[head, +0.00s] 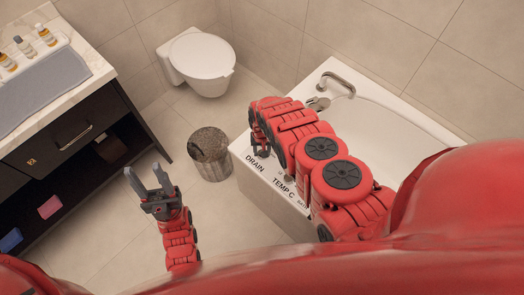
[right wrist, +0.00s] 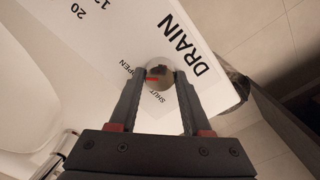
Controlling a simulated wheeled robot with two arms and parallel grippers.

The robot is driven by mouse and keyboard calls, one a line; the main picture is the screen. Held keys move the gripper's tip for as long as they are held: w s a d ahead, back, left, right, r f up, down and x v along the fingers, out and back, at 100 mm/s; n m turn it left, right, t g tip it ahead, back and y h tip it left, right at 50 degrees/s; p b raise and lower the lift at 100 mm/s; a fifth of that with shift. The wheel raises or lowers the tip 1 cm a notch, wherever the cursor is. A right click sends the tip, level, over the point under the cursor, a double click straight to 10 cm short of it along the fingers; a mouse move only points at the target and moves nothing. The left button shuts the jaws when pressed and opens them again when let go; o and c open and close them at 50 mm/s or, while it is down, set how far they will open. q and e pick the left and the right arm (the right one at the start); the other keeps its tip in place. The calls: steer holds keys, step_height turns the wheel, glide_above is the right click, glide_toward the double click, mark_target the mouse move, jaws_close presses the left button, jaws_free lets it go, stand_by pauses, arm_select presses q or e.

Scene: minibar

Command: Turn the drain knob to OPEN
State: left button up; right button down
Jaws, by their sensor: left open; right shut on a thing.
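The drain knob (right wrist: 160,76) is a small round metallic knob with a red mark, on the white tub panel (right wrist: 215,50) beside the printed word DRAIN. The words OPEN and SHUT are printed near the knob. The red mark lies on the left part of the knob's face; its exact setting is hard to tell. My right gripper (right wrist: 160,72) is shut on the knob, one finger on each side. In the head view the right arm reaches over the tub and its gripper mostly hides the knob. My left gripper (head: 149,180) is open and empty over the floor.
A bin (head: 209,155) stands beside the tub's (head: 258,195) left end. A toilet (head: 201,62) is at the back. A dark vanity (head: 75,140) with bottles and a towel on top stands at the left. Floor is clear around my left gripper.

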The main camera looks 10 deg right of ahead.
steer(key=shift+c, duration=1.8)
jaws_free()
steer(key=shift+r, duration=0.1)
step_height(320, 180, up, 8)
steer(key=shift+r+b, duration=0.1)
steer(key=shift+b, duration=0.35)
step_height(320, 180, up, 9)
steer(key=p, duration=0.8)
